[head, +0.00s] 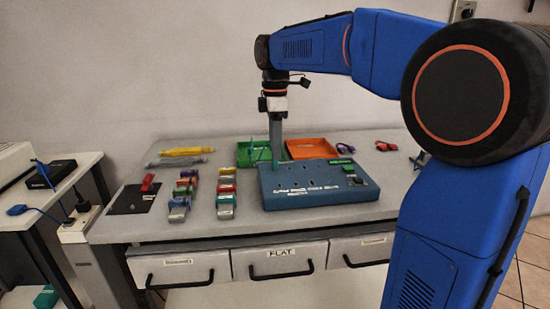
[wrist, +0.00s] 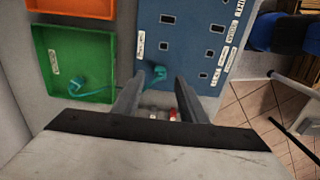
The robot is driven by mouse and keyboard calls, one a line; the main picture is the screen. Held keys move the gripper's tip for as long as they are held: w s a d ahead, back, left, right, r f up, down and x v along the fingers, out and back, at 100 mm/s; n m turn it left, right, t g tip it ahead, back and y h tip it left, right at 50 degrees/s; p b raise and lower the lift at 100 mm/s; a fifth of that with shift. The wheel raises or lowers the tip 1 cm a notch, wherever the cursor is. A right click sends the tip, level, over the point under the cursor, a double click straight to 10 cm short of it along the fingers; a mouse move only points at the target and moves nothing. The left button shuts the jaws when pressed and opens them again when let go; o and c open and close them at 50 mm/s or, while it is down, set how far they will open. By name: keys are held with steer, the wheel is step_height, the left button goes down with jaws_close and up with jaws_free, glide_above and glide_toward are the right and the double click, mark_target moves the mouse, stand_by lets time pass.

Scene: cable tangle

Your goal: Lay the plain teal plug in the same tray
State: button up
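My gripper (wrist: 161,78) points down over the left edge of the blue socket panel (wrist: 180,50). Its two fingers are apart, with a visible gap between them. A small teal plug (wrist: 159,72) shows between and just beyond the fingertips, by the panel's left edge; I cannot tell whether it touches anything. The green tray (wrist: 94,38) lies left of the panel, with another teal piece with a curled cable (wrist: 77,86) in it. In the head view my gripper (head: 276,158) is behind the panel (head: 315,183), beside the green tray (head: 243,161).
An orange tray (head: 312,148) lies right of the green one. Several coloured blocks (head: 185,187), a dark mat (head: 130,200) and yellow tools (head: 187,151) are left of the panel. Purple (head: 345,149) and red (head: 386,146) cables lie at the back right. Drawers (head: 272,262) are below the table.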

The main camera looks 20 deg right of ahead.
mark_target(275, 166)
steer(key=shift+f, duration=2.05)
jaws_close()
